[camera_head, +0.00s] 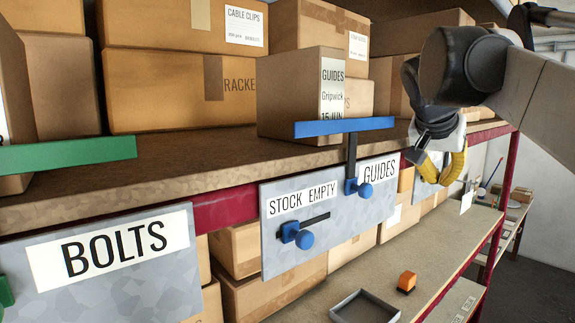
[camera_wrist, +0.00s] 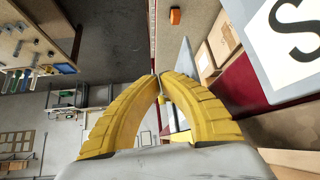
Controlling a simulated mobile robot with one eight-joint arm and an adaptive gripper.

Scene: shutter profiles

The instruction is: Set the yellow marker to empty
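My gripper (camera_head: 440,178) has yellow curved fingers and hangs at the upper right, in front of a grey panel (camera_head: 424,190) on the shelf edge. In the wrist view, its fingertips (camera_wrist: 160,74) come together with no object visible between them. A small yellow piece (camera_wrist: 164,99) shows through the gap between the fingers; it may be part of the yellow marker, but I cannot tell. No other part of a yellow marker is clear; my gripper covers part of that panel in the head view. An orange block (camera_head: 407,281) stands on the lower shelf.
A nearer panel reads STOCK EMPTY and GUIDES (camera_head: 378,171). It carries a blue bar (camera_head: 345,127) and blue knobs (camera_head: 303,239). A green bar (camera_head: 68,154) and BOLTS panel (camera_head: 110,262) are at the left. An open tray (camera_head: 364,308) lies below.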

